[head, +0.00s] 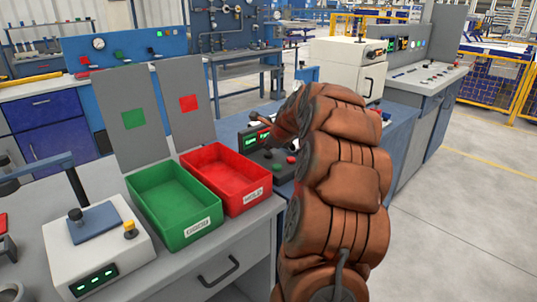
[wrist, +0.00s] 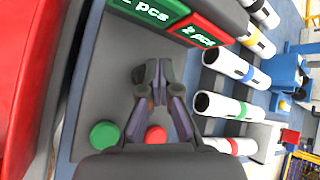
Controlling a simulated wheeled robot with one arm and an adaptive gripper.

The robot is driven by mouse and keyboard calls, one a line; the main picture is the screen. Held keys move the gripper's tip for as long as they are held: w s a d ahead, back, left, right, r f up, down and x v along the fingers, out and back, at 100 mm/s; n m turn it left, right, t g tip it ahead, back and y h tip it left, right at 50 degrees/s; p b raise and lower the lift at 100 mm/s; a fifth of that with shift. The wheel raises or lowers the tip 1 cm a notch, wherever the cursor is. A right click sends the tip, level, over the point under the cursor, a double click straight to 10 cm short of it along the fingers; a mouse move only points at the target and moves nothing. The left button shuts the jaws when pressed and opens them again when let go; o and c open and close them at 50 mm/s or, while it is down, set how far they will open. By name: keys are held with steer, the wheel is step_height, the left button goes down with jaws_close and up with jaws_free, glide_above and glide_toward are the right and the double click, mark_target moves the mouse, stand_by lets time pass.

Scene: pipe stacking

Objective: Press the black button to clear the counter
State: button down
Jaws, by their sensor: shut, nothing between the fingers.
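The counter box (head: 256,137) stands on the bench behind the red bin, with a lit green and red display. In the wrist view, the display's green panel (wrist: 150,12) and red panel (wrist: 199,31) read in "pcs"; the red one appears to show 2. The green button (wrist: 104,135) and red button (wrist: 155,135) show on the box's grey face. My gripper (wrist: 152,72) is shut and empty over that face, its tips between the buttons and the display. Contact cannot be told.
A green bin (head: 172,206) and a red bin (head: 226,180) sit left of my arm. A white device (head: 97,247) with a yellow knob stands at the front left. Several white pipes with coloured bands (wrist: 230,107) lie right of the counter box in the wrist view.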

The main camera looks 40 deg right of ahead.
mark_target(269, 155)
steer(key=shift+f, duration=0.1)
steer(key=shift+f, duration=0.25)
steer(key=shift+f+p, duration=0.4)
steer(key=shift+f, duration=0.05)
stand_by(0.9)
steer(key=shift+r+p, duration=0.9)
steer(key=shift+p, duration=0.1)
step_height(269, 155, up, 5)
steer(key=p, duration=0.4)
steer(key=shift+p, duration=0.4)
stand_by(0.6)
